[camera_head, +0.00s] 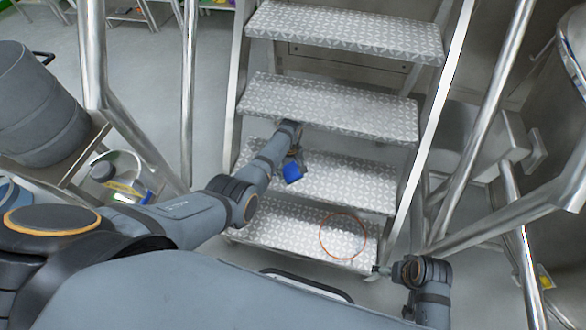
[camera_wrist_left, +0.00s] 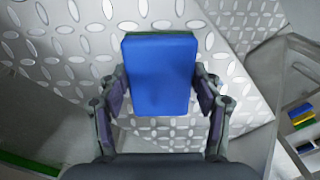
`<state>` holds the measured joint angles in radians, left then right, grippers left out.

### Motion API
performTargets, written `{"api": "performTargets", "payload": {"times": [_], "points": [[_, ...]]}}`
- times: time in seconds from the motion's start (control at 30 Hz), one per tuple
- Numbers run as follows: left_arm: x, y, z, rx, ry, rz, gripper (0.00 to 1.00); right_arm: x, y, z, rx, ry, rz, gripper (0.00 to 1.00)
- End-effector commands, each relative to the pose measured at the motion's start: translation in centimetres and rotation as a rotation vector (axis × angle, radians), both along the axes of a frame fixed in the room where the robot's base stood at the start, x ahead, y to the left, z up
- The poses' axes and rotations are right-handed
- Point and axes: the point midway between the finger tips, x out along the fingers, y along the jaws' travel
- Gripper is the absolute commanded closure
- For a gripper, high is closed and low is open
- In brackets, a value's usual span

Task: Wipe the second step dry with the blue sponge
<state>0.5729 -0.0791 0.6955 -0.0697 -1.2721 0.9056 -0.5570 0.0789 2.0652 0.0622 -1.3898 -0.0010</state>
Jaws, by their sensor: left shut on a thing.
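The blue sponge (camera_head: 292,173) is in my left gripper (camera_head: 293,160), over the left part of the second step (camera_head: 345,182). In the left wrist view the sponge (camera_wrist_left: 160,75) sits squarely between the two fingers, with a thin green layer along its far edge. Patterned metal tread shows behind it; I cannot tell whether the sponge touches it. No wet patch can be made out on the second step. My right gripper (camera_head: 384,270) is beside the right end of the bottom step, too small to show whether it is open.
The bottom step (camera_head: 275,232) carries a thin orange ring outline (camera_head: 345,213) on its right part. Higher steps (camera_head: 330,105) rise behind. Metal rails (camera_head: 190,90) flank the stair. A grey drum (camera_head: 40,100) stands at left, a steel vessel (camera_head: 572,50) at right.

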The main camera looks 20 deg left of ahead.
Motion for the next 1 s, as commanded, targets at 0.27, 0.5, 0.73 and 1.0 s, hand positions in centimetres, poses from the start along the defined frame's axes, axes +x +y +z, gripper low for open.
{"api": "performTargets", "payload": {"times": [0.27,0.5,0.73,1.0], "points": [[-0.2,2.7,-0.2,0.003,0.002,0.001,0.57,0.0,0.0,0.5,0.000,0.000,0.000,0.00],[-0.3,3.3,-0.3,0.003,0.002,0.001,0.57,0.0,0.0,0.6,0.000,0.000,0.000,0.00],[-0.4,5.2,-0.1,0.005,0.003,0.002,0.57,0.0,0.0,1.1,0.000,0.000,0.000,0.00],[-0.5,6.3,-0.2,0.003,0.003,0.001,0.57,0.0,0.0,1.3,0.000,0.000,0.000,0.00]]}}
